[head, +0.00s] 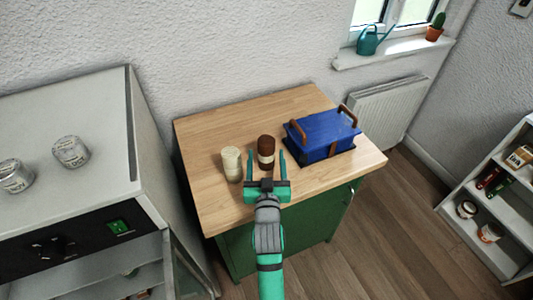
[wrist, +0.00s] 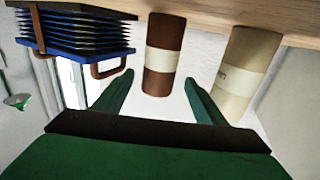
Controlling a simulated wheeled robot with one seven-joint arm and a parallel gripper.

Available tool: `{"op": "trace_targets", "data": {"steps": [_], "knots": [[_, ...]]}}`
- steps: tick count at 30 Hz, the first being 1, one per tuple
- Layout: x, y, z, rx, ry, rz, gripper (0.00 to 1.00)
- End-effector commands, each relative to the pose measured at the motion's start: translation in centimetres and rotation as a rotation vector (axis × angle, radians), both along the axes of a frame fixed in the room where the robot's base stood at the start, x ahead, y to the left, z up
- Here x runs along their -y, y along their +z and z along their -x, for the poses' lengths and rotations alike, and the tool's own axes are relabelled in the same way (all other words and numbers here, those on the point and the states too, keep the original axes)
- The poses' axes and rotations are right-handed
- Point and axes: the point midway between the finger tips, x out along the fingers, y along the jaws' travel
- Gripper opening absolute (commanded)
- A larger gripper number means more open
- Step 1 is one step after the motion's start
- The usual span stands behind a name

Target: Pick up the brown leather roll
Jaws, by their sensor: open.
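The brown leather roll (head: 266,142) stands upright on the wooden top of the green cabinet, with a cream band around its middle. My gripper (head: 266,160) is open, with its two green fingers pointing at the roll, one to each side of it in the picture. In the wrist view, which shows the scene upside down, the brown roll (wrist: 164,35) appears between the finger lines, and nothing is gripped. I cannot tell whether the fingertips reach past its near side.
A cream roll (head: 231,164) stands close on the left of the brown one. A blue case (head: 322,134) with brown handles sits to the right. The wooden top (head: 215,205) is bare at the front left. A grey cabinet (head: 60,110) with two cans stands left.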

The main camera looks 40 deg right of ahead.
Motion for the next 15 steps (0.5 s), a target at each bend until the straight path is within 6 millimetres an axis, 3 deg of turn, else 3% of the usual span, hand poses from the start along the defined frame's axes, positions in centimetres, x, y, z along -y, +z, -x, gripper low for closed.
{"op": "trace_targets", "data": {"steps": [9, 15], "knots": [[2.2, 0.7, -3.1, 0.001, 0.002, 0.0, 0.65], [3.1, 0.7, -3.8, 0.0, -0.003, 0.0, 0.65]]}}
